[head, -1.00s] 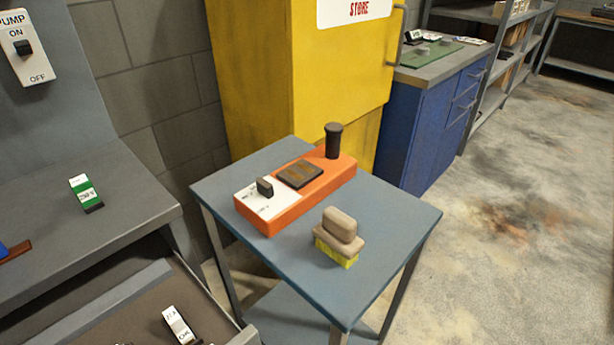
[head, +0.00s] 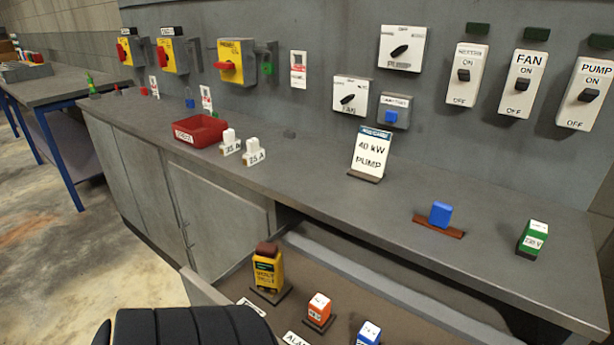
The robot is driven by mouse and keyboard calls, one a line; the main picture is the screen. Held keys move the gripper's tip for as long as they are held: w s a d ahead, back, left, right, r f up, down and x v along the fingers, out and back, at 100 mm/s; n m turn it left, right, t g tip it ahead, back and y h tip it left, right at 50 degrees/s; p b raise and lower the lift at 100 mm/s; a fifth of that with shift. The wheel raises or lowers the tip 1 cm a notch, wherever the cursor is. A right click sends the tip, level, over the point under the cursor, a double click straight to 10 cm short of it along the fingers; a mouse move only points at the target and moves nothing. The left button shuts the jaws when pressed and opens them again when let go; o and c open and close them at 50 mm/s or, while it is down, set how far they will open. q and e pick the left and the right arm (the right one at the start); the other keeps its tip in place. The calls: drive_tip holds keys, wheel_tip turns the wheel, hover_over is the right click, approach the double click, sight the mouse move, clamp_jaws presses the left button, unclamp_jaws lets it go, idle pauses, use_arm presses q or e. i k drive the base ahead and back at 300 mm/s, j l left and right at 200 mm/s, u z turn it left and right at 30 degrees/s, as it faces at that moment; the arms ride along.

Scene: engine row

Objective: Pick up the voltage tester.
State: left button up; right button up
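A yellow device with a brown top and a dark label (head: 268,272), which looks like the voltage tester, stands upright on a dark base in the open drawer (head: 330,262) below the bench. Its label is too small to read surely. Neither of my grippers shows in the head view. A black ribbed shape at the bottom left edge covers part of the drawer's near side.
On the bench (head: 300,165) are a red tray (head: 199,131), a 40 kW pump sign (head: 370,153), a blue block (head: 440,214) and a green block (head: 533,237).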

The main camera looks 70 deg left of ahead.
sight(267, 266)
drive_tip(key=u, duration=2.4)
